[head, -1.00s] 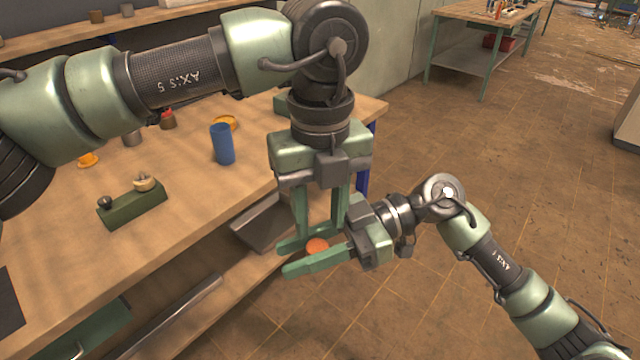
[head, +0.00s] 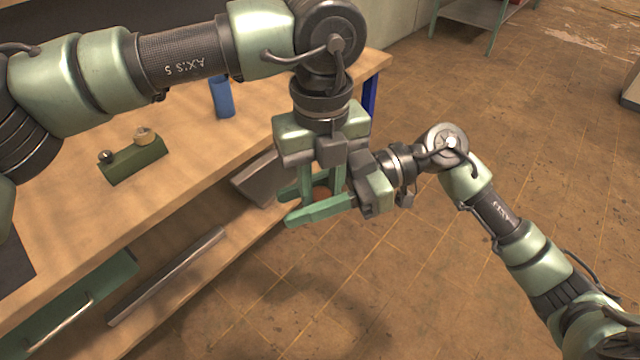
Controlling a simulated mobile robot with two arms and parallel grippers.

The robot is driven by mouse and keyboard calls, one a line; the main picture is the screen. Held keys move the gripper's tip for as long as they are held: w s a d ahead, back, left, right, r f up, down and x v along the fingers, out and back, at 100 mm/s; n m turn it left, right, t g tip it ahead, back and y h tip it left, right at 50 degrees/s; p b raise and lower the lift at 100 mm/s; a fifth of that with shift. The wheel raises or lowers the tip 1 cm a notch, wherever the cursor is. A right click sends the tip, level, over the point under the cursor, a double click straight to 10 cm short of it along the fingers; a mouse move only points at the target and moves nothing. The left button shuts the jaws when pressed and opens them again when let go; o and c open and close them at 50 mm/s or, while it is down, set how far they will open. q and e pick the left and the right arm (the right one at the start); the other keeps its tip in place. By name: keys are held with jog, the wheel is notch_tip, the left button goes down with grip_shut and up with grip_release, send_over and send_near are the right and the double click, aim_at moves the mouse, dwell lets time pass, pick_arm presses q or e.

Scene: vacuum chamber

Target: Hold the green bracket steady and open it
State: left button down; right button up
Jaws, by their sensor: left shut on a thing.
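The green bracket (head: 135,162) stands on the wooden workbench, a dark green block with a dark knob and a pale round knob on top. Neither gripper touches it. My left gripper (head: 322,192) points down beyond the bench's front edge, well right of the bracket. It is shut on a small orange-brown round thing, mostly hidden by the fingers. My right gripper (head: 300,205) reaches in from the right, its fingers pointing left and apart. The fingers of the two grippers overlap in the picture, and I cannot tell whether they touch.
A blue cup (head: 222,98) stands on the workbench (head: 205,150), behind and right of the bracket. A grey metal box (head: 258,182) and a long metal bar (head: 165,276) lie on the lower shelf. A green case (head: 85,305) is at lower left.

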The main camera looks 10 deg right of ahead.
jog(key=o, duration=0.3)
jog(key=shift+d, duration=0.1)
